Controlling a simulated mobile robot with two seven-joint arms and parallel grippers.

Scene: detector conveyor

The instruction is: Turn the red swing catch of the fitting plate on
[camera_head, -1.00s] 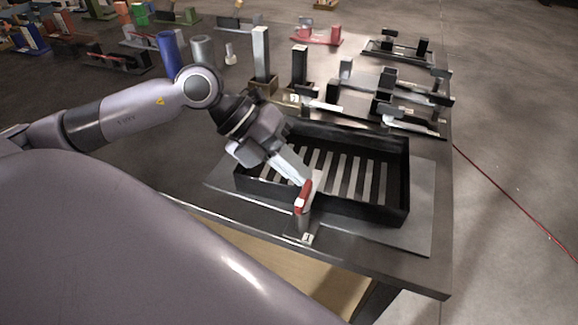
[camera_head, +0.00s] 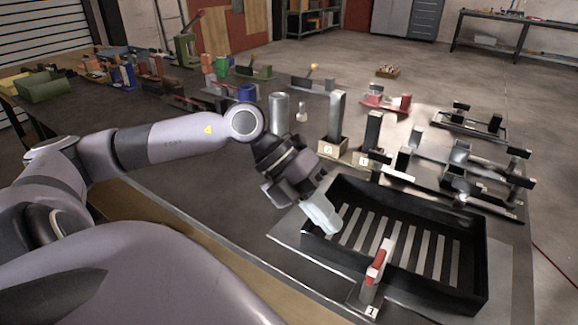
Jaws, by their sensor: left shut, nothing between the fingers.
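The red swing catch (camera_head: 377,264) sits on top of a grey post on the near side of the black slatted tray. Its bar is long and narrow and runs toward the tray, with a pale end at the far side. The post stands on a grey fitting plate (camera_head: 290,232) beneath the tray, next to a label marked 1 (camera_head: 372,311). My right gripper is not in view.
The black tray (camera_head: 487,262) with pale slats takes up the table's right front. Upright blocks and numbered stands (camera_head: 334,148) are behind it. Dark clamp-like fixtures (camera_head: 470,118) stand at the back right. The table strip left of the plate is clear.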

